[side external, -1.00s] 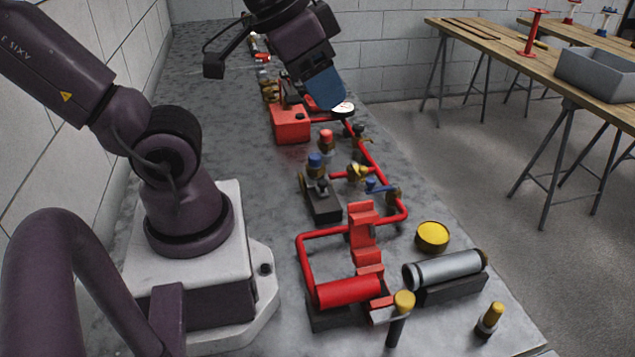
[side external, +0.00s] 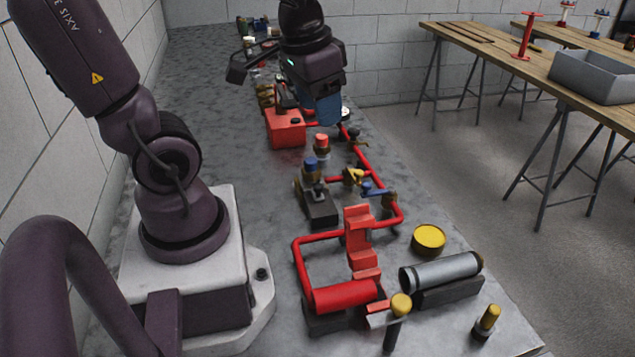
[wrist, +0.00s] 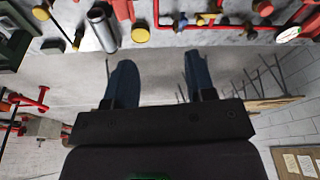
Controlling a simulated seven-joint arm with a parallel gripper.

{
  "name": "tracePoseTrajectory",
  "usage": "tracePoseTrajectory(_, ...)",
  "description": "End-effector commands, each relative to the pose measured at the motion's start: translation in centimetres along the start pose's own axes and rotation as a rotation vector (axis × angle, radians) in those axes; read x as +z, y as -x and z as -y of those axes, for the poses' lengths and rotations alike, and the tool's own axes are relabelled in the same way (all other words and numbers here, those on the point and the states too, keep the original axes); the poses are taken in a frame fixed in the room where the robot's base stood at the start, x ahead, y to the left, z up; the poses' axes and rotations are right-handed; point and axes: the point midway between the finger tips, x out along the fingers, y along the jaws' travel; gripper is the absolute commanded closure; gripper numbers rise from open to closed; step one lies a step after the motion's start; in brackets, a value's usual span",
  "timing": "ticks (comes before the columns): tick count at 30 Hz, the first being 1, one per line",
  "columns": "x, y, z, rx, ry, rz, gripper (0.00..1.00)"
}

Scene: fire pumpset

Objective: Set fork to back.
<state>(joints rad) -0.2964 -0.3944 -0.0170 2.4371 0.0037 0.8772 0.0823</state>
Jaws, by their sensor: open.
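My gripper (side external: 324,112) is open and empty in the side view, above the far half of the red pipework. In the wrist view its two blue fingers (wrist: 160,74) stand apart with bare floor between them. The pumpset's red pipe (side external: 350,232) runs along the grey bench. On it sit a yellow-handled valve (side external: 354,177) and a blue-handled valve (side external: 372,190). A blue-topped fitting (side external: 310,165) and a red-topped fitting (side external: 321,142) stand beside them. I cannot tell which part is the fork.
A red box (side external: 286,129) stands behind the fittings. A yellow disc (side external: 429,239), a silver cylinder (side external: 442,270) and a yellow-topped post (side external: 400,306) are nearer. A white round gauge (wrist: 289,34) shows in the wrist view. Beyond the bench's right edge is open floor.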

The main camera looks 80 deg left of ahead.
Motion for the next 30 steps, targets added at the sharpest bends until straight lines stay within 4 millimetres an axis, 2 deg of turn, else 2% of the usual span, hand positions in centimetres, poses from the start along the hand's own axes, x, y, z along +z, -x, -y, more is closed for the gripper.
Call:
tracePoseTrajectory(1,-0.4,-1.6,1.5,-0.006,-0.002,0.060,0.50)
tracePoseTrajectory(5,-1.0,-5.3,4.9,0.012,-0.109,0.169,0.50)
tracePoseTrajectory(9,-1.0,-9.7,8.7,0.079,-0.328,0.247,0.50)
tracePoseTrajectory(12,-1.2,-12.0,10.2,0.126,-0.538,0.252,0.50)
tracePoseTrajectory(15,-2.2,-12.6,10.7,0.136,-0.745,0.223,0.50)
tracePoseTrajectory(19,-2.9,-12.4,10.9,0.129,-0.914,0.193,0.50)
tracePoseTrajectory(25,-2.7,-13.3,10.9,0.136,-0.980,0.189,0.50)
tracePoseTrajectory(30,-2.0,-16.0,10.7,0.140,-0.979,0.192,0.50)
